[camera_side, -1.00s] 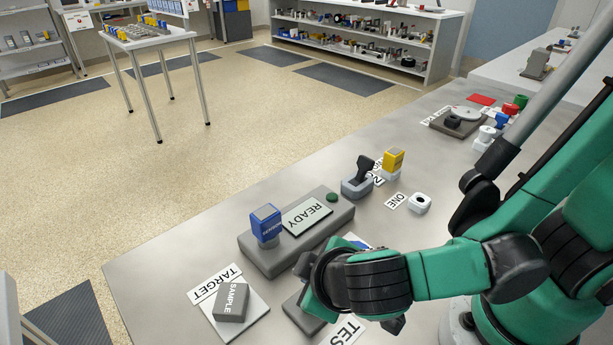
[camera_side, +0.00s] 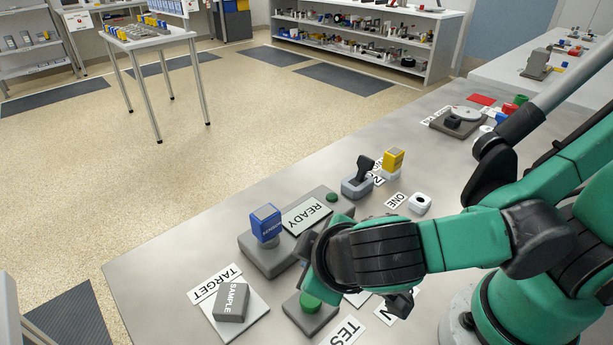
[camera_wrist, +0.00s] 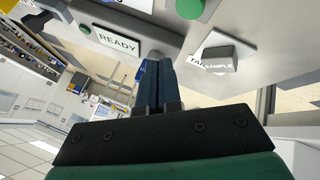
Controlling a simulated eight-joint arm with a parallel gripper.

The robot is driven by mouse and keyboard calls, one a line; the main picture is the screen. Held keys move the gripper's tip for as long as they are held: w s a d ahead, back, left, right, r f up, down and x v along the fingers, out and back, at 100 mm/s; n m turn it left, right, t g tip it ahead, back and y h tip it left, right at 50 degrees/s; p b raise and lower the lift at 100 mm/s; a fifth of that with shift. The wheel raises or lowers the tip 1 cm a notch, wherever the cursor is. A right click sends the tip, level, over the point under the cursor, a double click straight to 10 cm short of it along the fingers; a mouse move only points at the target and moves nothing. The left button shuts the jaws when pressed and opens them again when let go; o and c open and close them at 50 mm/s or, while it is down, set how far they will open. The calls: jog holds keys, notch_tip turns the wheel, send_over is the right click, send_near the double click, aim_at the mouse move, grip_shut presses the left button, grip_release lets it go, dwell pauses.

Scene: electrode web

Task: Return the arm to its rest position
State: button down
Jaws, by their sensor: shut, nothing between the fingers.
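My gripper shows in the wrist view with its two blue fingers (camera_wrist: 156,72) together and nothing between them. In the side view my wrist hides most of it, above the bench (camera_side: 165,262) near the READY unit (camera_side: 262,256). A grey block with a green button (camera_side: 310,302) stands below my wrist, beside a TEST label (camera_side: 344,333). The grey SAMPLE block (camera_side: 231,302) lies on the white TARGET plate (camera_side: 252,320), apart from my gripper; it also shows in the wrist view (camera_wrist: 221,62).
A blue block (camera_side: 265,222) stands on the READY unit. A dark lever switch (camera_side: 358,182), a yellow-topped block (camera_side: 393,160) and a white button piece (camera_side: 420,204) stand farther back. The left part of the bench is bare.

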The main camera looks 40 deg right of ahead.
jog(key=w+d+r+m+y, duration=0.1)
jog(key=w+d+r+m, duration=0.1)
jog(key=d, duration=0.4)
jog(key=w+d+r+m+y, duration=0.1)
jog(key=w+d+r+m, duration=0.1)
jog(key=d, duration=0.5)
jog(key=shift+w+d+r+m+y, duration=0.15)
jog(key=shift+w+d+m+y, duration=0.15)
jog(key=shift+w+m, duration=0.25)
jog(key=s+a+r+m+g, duration=0.1)
jog(key=s+a+m+g, duration=0.1)
jog(key=a+m, duration=0.5)
jog(key=s+a+r+m+g, duration=0.2)
jog(key=a+m+g, duration=0.3)
jog(key=m, duration=0.6)
jog(key=shift+s+a+r, duration=0.2)
jog(key=shift+s+a, duration=0.05)
jog(key=shift+a, duration=0.6)
jog(key=shift+f, duration=0.1)
